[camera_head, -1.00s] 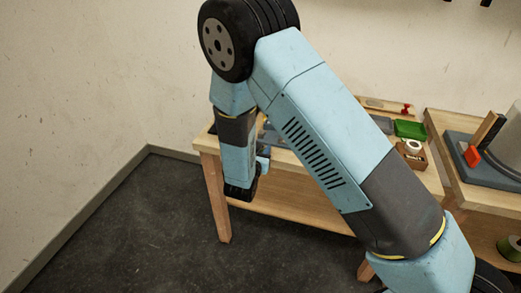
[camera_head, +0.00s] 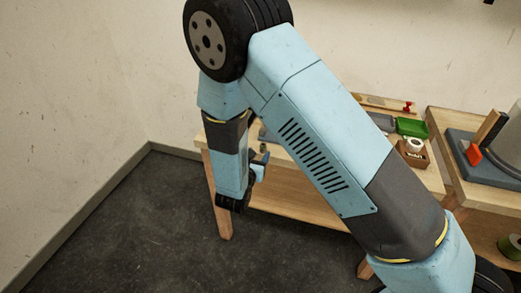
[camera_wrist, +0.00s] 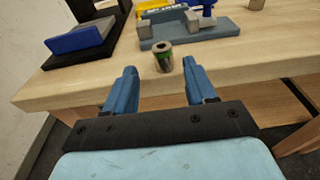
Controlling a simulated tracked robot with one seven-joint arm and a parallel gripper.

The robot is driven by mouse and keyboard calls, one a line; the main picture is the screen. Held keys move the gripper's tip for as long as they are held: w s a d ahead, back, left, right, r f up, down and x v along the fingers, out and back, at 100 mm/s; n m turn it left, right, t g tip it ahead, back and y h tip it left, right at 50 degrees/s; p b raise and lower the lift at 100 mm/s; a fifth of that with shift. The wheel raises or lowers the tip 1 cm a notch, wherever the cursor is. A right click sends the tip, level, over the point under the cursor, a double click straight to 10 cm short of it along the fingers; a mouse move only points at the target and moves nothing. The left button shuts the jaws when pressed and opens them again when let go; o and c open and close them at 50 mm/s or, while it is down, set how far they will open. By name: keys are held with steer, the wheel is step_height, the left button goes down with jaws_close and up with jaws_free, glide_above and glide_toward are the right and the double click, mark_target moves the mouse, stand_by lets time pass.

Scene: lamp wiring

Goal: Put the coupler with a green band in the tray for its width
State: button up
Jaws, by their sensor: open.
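The coupler with a green band (camera_wrist: 163,57) stands upright near the front edge of the workbench (camera_wrist: 105,82) in the wrist view. It is a short grey-brown cylinder with a dark hole in its top. My gripper (camera_wrist: 161,82) is open and empty, its blue fingers apart. The coupler shows beyond the fingertips, roughly midway between them in the picture.
A grey fixture (camera_wrist: 190,34) with a blue clamp stands behind the coupler. A blue block (camera_wrist: 82,38) on a black base stands to its left. A yellow item (camera_wrist: 152,7) is farther back. A small wooden box (camera_head: 412,154) stands near the green tray.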

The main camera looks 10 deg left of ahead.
steer(key=s+r, duration=0.1)
steer(key=s, duration=0.7)
steer(key=shift+s+a, duration=0.2)
steer(key=shift+a, duration=0.15)
steer(key=shift+r, duration=0.1)
steer(key=w+d+r+m+g+h, duration=0.25)
steer(key=d+r+m, duration=0.35)
steer(key=d, duration=0.3)
steer(key=w+d+r+m+g+h, duration=0.1)
steer(key=d+r+m+g+h, duration=0.4)
steer(key=d, duration=0.4)
steer(key=w+d+r+m+g+h, duration=0.2)
steer(key=d+r+m, duration=0.4)
steer(key=d+r, duration=0.25)
steer(key=s+d+r+m+g+y, duration=0.45)
steer(key=s+d+m, duration=0.3)
steer(key=d, duration=0.35)
steer(key=s+d+r+m+t+y, duration=0.3)
steer(key=s+r+m+y, duration=0.3)
steer(key=s+r+m, duration=0.4)
steer(key=shift+d+m, duration=0.15)
steer(key=shift+m, duration=0.2)
